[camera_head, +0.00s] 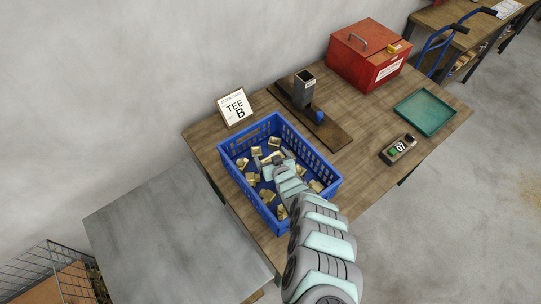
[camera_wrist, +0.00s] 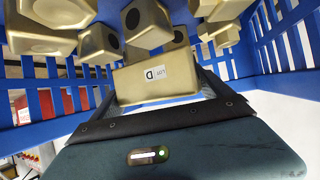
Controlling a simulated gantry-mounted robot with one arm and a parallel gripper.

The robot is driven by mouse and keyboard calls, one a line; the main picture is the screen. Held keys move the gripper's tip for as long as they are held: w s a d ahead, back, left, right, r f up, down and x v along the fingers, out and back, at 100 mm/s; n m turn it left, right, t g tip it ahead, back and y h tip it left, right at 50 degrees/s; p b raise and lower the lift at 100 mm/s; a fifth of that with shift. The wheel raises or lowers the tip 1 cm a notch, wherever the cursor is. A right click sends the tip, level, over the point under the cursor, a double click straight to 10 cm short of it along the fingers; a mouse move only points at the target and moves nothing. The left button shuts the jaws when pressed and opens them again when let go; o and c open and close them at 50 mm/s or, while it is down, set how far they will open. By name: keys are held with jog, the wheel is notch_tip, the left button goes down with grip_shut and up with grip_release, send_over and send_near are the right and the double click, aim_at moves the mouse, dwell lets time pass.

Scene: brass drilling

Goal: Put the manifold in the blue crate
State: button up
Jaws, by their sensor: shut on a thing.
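My gripper (camera_head: 268,160) is down inside the blue crate (camera_head: 322,170), between its walls. In the wrist view, my gripper (camera_wrist: 155,95) is shut on a brass block (camera_wrist: 135,85), which looks like a manifold. It has a small white label with a D on its near face. Several other brass pieces with dark round holes, one of them here (camera_wrist: 148,22), lie just beyond it. The slatted blue crate wall (camera_wrist: 45,102) shows on both sides. In the head view my arm hides part of the crate, and I cannot tell whether the held block touches the crate floor.
The crate stands on a wooden table (camera_head: 240,215). Behind it are a sign reading TEE B (camera_head: 236,107) and a grey post on a dark board (camera_head: 303,90). A red box (camera_head: 366,57), a green tray (camera_head: 424,112) and a small device marked 07 (camera_head: 398,149) stand right.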

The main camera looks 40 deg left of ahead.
jog(key=shift+f+b, duration=0.35)
jog(key=shift+b, duration=0.05)
jog(key=o, duration=1.8)
jog(key=shift+o, duration=0.2)
jog(key=shift+r, duration=0.1)
jog(key=shift+r+p, duration=0.65)
jog(key=shift+p, duration=0.25)
jog(key=p+v, duration=0.1)
jog(key=v, duration=0.5)
jog(key=shift+w+d+f, duration=0.1)
jog(key=shift+d, duration=0.05)
jog(key=shift+s+d+r+p, duration=0.3)
jog(key=shift+s+d, duration=0.05)
jog(key=shift+d, duration=0.05)
